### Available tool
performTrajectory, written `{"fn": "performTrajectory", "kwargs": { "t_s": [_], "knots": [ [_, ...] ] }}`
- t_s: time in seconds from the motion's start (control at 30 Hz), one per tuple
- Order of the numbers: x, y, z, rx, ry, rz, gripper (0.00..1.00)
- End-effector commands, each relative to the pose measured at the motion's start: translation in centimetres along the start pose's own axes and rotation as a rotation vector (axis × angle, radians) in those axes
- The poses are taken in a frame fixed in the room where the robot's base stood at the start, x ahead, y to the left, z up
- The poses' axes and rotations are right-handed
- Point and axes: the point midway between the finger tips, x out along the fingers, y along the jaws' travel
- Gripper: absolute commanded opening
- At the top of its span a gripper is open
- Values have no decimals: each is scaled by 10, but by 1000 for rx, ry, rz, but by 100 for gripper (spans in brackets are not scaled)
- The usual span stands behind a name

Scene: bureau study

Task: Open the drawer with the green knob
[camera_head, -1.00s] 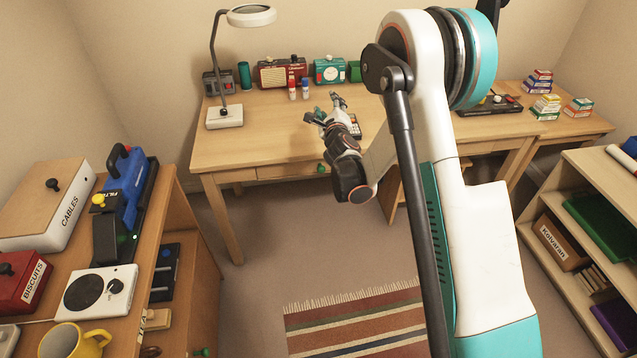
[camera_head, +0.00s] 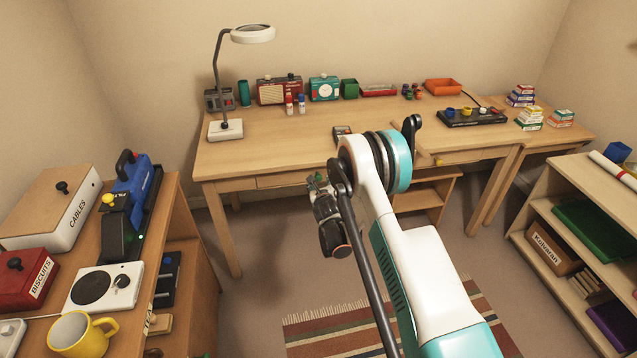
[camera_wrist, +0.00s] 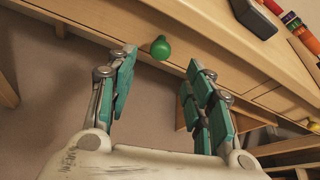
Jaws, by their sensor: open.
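The green knob (camera_wrist: 160,48) sits on a light wood drawer front under the desk top in the wrist view. This drawer (camera_head: 280,181) looks shut, flush with the desk in the head view. My gripper (camera_wrist: 162,62) is open and empty, with a teal-padded finger on either side of the knob in the picture. The fingertips are close to the drawer front; I cannot tell whether they touch it or the knob. In the head view my gripper (camera_head: 318,184) is just in front of the drawer, and I cannot make out the knob clearly there.
The desk top (camera_head: 270,140) holds a lamp (camera_head: 226,130), radios and small bottles. A second drawer with a yellow knob (camera_head: 439,161) is to the right. Floor with a striped rug (camera_head: 330,335) lies below. A cluttered cabinet stands left, a shelf (camera_head: 535,205) right.

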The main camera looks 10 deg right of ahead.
Motion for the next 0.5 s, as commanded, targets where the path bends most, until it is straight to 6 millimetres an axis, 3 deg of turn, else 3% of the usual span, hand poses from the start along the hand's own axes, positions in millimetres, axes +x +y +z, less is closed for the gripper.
{"fn": "performTrajectory", "kwargs": {
  "t_s": [0.2,0.5],
  "knots": [
    [45,1,-2,0,-1,0,47],
    [80,0,0,-1,-1,0,47]
  ]
}}
